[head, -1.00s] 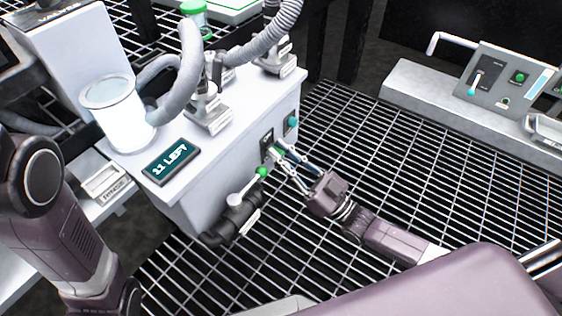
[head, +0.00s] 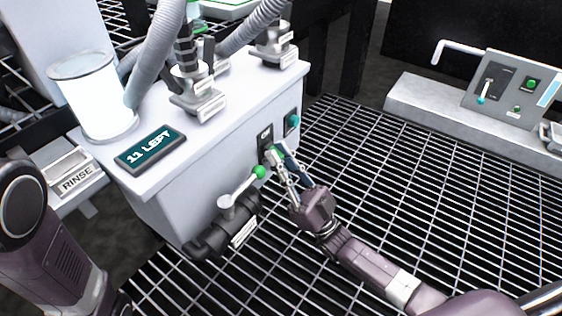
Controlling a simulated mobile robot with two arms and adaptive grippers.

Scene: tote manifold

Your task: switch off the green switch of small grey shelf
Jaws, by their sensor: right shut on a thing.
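The small grey shelf (head: 190,185) is a pale grey unit with the dark switch plate (head: 266,134) on its front side, and a label on the plate seems to read ON. The green switch (head: 274,153) shows a green tip low on the plate. My right gripper (head: 277,156) reaches up from the lower right and is shut on the green switch. Its fingers partly hide the switch. My left arm enters at the left edge, but its gripper is out of view.
A black pipe valve (head: 225,225) with a green-knobbed lever (head: 259,172) sticks out just left of my right gripper. A teal button (head: 292,122) sits right of the plate. A "11 LEFT" display (head: 151,148), a clear jar (head: 93,98) and hoses stand on top. Grating floor at right is open.

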